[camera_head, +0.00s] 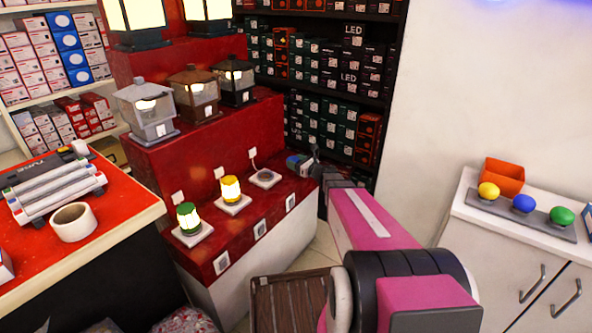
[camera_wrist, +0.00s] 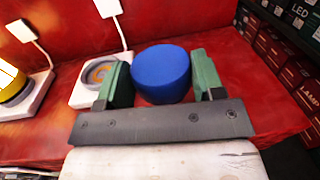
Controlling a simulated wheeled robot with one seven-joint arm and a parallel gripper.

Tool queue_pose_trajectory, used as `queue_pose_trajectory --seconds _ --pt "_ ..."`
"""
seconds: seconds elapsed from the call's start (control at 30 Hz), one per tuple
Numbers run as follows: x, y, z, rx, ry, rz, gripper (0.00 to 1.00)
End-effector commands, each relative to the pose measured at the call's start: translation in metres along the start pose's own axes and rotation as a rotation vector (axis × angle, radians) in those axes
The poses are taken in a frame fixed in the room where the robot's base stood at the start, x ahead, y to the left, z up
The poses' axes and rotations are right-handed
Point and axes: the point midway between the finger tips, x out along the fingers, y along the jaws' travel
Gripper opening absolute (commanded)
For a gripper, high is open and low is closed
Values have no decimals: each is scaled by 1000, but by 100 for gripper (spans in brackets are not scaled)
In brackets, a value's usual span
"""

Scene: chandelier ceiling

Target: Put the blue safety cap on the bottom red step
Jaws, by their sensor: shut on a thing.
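My gripper (camera_wrist: 161,80) is shut on the blue safety cap (camera_wrist: 160,70), which sits between its two green fingers. In the head view my gripper (camera_head: 304,163) is over the right end of the bottom red step (camera_head: 250,211), to the right of the last lamp base. The cap is small and mostly hidden there. The red step (camera_wrist: 280,120) lies beneath and around the cap in the wrist view. I cannot tell whether the cap touches the step.
On the bottom step stand a green lamp (camera_head: 188,218), a yellow lamp (camera_head: 230,189) and a white base with a grey round socket (camera_head: 265,177); this base (camera_wrist: 95,80) is close left of my fingers. Lanterns (camera_head: 195,92) stand on the step above. Dark shelves (camera_head: 335,100) rise behind.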

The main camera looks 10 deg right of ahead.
Motion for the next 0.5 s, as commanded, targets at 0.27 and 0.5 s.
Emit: queue_pose_trajectory --seconds 0.27,0.5 --pt "1 0 -35 2 1 -1 39" --pt "0 0 -36 0 0 -1 39"
